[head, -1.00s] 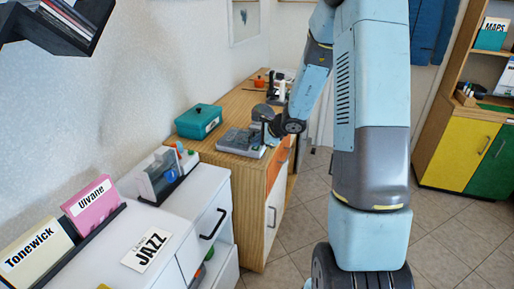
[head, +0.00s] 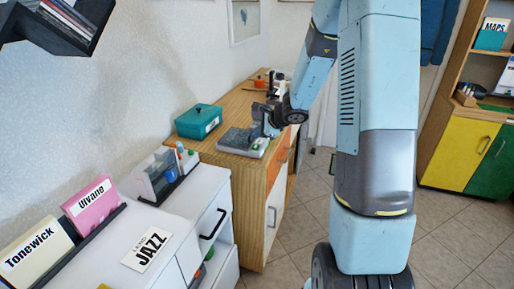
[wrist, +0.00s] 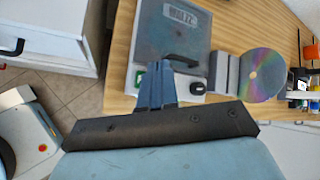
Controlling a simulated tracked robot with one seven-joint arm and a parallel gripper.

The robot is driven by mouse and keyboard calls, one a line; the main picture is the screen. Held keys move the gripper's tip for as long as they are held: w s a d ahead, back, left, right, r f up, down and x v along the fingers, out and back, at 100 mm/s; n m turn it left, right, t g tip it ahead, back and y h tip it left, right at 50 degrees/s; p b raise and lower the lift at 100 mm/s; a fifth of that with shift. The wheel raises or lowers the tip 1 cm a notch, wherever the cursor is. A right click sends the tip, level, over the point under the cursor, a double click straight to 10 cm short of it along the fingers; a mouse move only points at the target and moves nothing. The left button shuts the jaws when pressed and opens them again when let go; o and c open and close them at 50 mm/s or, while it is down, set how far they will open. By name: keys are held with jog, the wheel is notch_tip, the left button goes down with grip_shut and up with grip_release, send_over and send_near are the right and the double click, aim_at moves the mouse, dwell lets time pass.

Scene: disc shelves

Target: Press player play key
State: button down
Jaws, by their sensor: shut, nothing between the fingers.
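The player (head: 240,143), a flat grey box, sits on the wooden cabinet's top near its front edge. In the wrist view its dark see-through lid (wrist: 178,35) is down, and a light front strip shows a black knob (wrist: 197,88) and a bit of a green key (wrist: 139,78). My gripper (head: 268,130) is at the player's right front side. In the wrist view its blue fingers (wrist: 158,72) are shut and empty, over the front strip beside the green key. They hide part of the strip; I cannot tell whether they touch it.
A teal box (head: 199,121) stands behind the player to the left. In the wrist view, grey blocks and a shiny disc (wrist: 262,73) are right of the player. A white cabinet (head: 205,200) with a drawer handle stands nearer. The tiled floor at the right is open.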

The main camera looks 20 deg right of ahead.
aim_at(257, 148)
jog(key=shift+r, duration=1.55)
jog(key=s+a+r+n+g, duration=0.1)
jog(key=s+a+r+n, duration=0.2)
jog(key=s+r+n, duration=0.35)
jog(key=s+a+r+n+g, duration=0.1)
jog(key=s+a+r+n, duration=0.25)
jog(key=s+r, duration=0.45)
jog(key=s+d+r+n+h, duration=0.1)
jog(key=s+d+n, duration=0.1)
jog(key=s, duration=0.5)
jog(key=s+d+r+n+h, duration=0.1)
jog(key=s+d+n+h, duration=0.1)
jog(key=s+n, duration=0.2)
jog(key=s+d+r+n+h, duration=0.2)
jog(key=s+n, duration=0.1)
jog(key=s, duration=0.7)
jog(key=shift+s+d+n, duration=0.25)
jog(key=shift+s+n, duration=0.1)
jog(key=shift+n, duration=0.05)
